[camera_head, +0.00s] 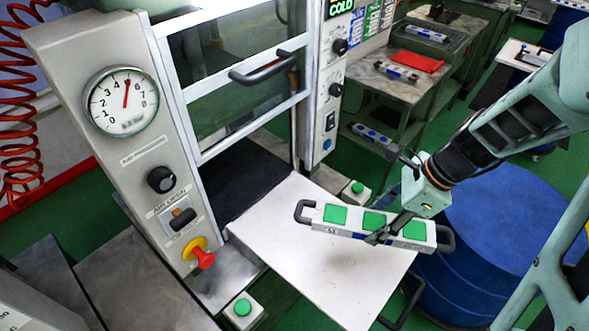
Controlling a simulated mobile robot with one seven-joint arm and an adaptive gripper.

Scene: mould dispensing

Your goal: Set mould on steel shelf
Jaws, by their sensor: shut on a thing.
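The mould (320,225) is a long white bar with green squares on top and a dark handle at each end. My gripper (383,235) is shut on it near its right half. The mould hangs over a white sheet-like shelf (275,237) that sticks out of the machine. A soft shadow lies on the shelf below the mould, and the exact gap cannot be told. The right end of the mould reaches past the shelf's edge. Which surface is the steel shelf is not certain; a metal-topped table (362,82) stands behind.
The machine's grey panel (150,180) with gauge, knobs and red button stands at left. A glazed door (240,75) with a black handle is above the white shelf. A blue drum (500,240) stands at right. Other moulds (397,71) lie on the tables behind.

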